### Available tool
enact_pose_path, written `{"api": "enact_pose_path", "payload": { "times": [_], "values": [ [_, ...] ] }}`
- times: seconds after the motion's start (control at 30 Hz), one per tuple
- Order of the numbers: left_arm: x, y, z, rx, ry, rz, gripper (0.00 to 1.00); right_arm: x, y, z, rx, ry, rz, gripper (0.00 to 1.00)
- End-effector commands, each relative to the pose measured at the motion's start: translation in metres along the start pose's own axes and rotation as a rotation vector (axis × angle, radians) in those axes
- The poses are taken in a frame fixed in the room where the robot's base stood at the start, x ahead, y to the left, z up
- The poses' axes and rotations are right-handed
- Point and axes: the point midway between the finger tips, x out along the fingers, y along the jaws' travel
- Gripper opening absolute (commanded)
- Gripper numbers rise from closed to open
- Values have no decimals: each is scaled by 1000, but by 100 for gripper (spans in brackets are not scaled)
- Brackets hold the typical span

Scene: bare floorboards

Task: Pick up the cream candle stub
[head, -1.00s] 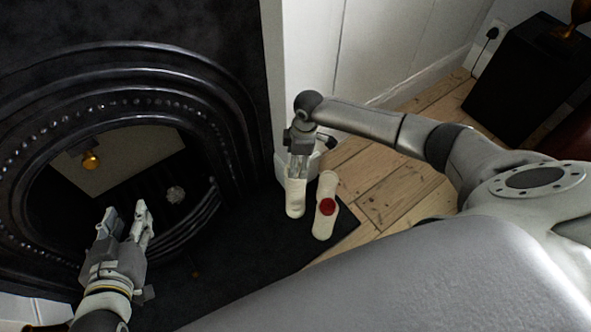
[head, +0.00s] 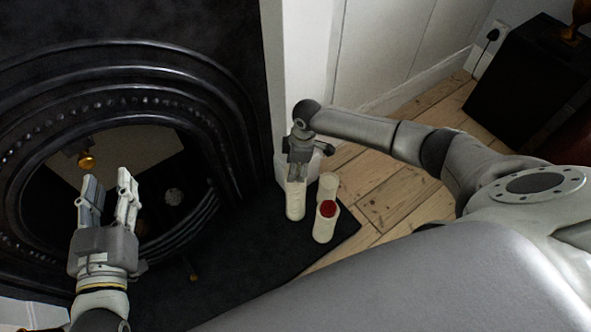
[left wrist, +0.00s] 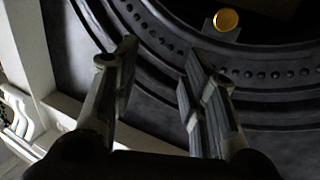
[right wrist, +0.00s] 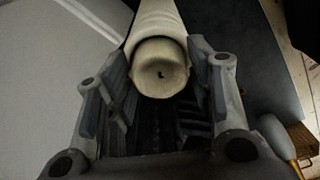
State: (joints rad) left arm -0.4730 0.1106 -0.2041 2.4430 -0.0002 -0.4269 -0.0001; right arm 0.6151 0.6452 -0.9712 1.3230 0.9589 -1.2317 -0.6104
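A cream candle stub (head: 295,206) stands upright on the dark hearth in the head view. My right gripper (head: 296,178) is directly above it, fingers pointing down. In the right wrist view the stub's round end (right wrist: 161,76), with a small dark wick mark, lies between the two spread fingers.
The black arched fireplace (head: 215,130) is at left. Bare floorboards (head: 395,190) lie right of the dark hearth (head: 240,250). A black box (head: 510,75) stands far right.

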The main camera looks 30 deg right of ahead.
Motion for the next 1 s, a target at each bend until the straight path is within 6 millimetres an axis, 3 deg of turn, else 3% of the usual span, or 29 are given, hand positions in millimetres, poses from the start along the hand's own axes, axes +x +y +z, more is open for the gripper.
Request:
{"api": "enact_pose_path", "payload": {
  "times": [0.03,0.2,0.63,1.0],
  "values": [
    [0,0,0,0,0,0,40,0,0,0,0,0,0,38],
    [0,0,0,0,0,0,40,0,0,0,0,0,0,20],
    [-1,-1,6,0,-38,-1,40,-4,0,0,0,0,0,19],
    [-18,-9,54,3,-309,-19,40,-26,1,-3,1,0,1,19]
  ]
}}
